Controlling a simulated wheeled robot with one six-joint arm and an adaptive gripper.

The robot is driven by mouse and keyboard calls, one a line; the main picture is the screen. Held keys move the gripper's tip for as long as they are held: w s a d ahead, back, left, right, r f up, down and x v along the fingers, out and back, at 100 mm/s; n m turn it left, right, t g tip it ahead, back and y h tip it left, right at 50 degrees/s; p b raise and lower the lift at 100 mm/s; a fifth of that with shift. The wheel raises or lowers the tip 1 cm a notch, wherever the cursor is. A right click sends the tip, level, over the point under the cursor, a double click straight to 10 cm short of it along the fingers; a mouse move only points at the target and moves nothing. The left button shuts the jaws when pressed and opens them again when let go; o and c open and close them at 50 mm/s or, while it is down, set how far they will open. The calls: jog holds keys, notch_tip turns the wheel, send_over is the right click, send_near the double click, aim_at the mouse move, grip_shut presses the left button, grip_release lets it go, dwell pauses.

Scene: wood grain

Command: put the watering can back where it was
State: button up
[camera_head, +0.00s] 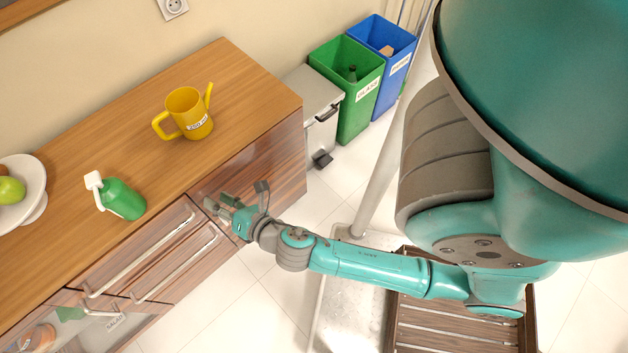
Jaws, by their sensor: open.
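The yellow watering can (189,113) stands upright on the wooden counter, near its right end. Its handle points left and its spout points up to the right. A white label is on its side. My gripper (234,200) is open and empty in front of the counter's front edge, below and to the right of the watering can and apart from it.
A white fruit bowl (32,204) is at the far left. Drawers with long handles (150,246) are below. Green (355,112) and blue (390,85) bins stand beyond the counter.

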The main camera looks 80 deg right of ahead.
jog(key=s+a+m+y, duration=0.2)
jog(key=s+a+m, duration=0.1)
jog(key=s+m, duration=0.4)
jog(key=s+a+m+y, duration=0.3)
jog(key=s+a+m, duration=0.1)
jog(key=s, duration=0.4)
jog(key=s+r+m, duration=0.7)
jog(key=s+m, duration=0.3)
jog(key=m, duration=0.2)
jog(key=shift+a+r+m, duration=0.2)
jog(key=shift+a+m, duration=0.1)
jog(key=shift+a, duration=0.1)
